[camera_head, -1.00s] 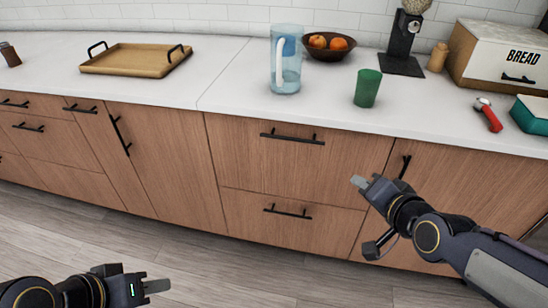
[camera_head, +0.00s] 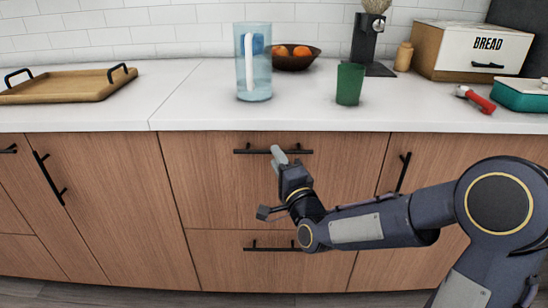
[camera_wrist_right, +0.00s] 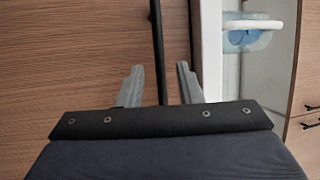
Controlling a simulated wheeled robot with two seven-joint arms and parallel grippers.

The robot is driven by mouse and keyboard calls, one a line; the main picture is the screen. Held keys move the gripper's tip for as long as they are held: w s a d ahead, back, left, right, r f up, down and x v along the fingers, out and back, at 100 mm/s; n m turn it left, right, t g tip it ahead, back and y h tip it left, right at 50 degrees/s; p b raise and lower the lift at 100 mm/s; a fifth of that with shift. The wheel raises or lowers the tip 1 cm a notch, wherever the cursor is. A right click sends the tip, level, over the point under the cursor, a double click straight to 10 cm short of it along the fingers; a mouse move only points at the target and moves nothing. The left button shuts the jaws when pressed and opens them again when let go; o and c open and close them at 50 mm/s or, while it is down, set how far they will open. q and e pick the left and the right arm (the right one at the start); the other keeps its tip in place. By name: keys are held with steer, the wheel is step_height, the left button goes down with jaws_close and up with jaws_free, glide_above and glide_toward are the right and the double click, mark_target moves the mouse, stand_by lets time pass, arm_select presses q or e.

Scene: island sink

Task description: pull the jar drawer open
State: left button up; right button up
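The upper wooden drawer (camera_head: 215,185) in the middle of the counter is shut, its front flush with its neighbours; I take it as the jar drawer, though no jar shows. Its black bar handle (camera_head: 245,151) runs level near the top edge. My right gripper (camera_head: 279,155) is at the handle's middle. In the right wrist view its two fingers (camera_wrist_right: 161,85) are apart, with the black handle (camera_wrist_right: 158,45) running between them. I see no finger pressed on the bar. The gripper hides part of the handle in the head view. My left gripper is out of view.
A lower drawer with its own handle (camera_head: 262,248) is below. On the counter stand a blue pitcher (camera_head: 262,80), a green cup (camera_head: 349,85), a fruit bowl (camera_head: 300,62), a wooden tray (camera_head: 70,88) and a bread box (camera_head: 440,55). A cabinet handle (camera_head: 403,172) is at the right.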

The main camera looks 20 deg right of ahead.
steer(key=shift+x, duration=1)
steer(key=shift+c, duration=0.4)
steer(key=shift+s, duration=0.1)
jaws_close()
